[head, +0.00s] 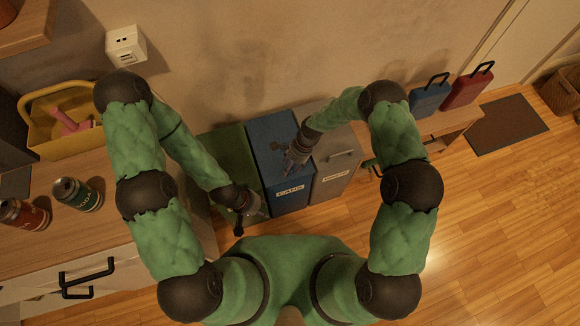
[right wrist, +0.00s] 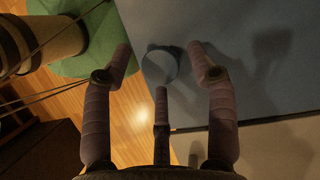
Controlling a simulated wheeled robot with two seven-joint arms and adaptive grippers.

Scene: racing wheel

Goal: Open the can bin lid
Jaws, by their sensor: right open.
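The can bin (head: 292,197) is the blue bin with a "CANS" label on its front, in the middle of a row of three. Its blue lid (head: 270,133) lies flat and looks closed. In the right wrist view the lid (right wrist: 245,60) fills the upper right, with a round knob (right wrist: 160,67) near its edge. My right gripper (head: 291,160) is over the lid's front part; in the right wrist view its open fingers (right wrist: 161,62) stand either side of the knob, with no clear contact. My left gripper (head: 251,219) hangs in front of the green bin, fingers apart and empty.
A green bin (head: 226,150) stands left of the can bin and a grey bin (head: 338,180) right of it. The counter (head: 95,225) at left holds soda cans (head: 78,194) and a yellow basket (head: 60,142).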

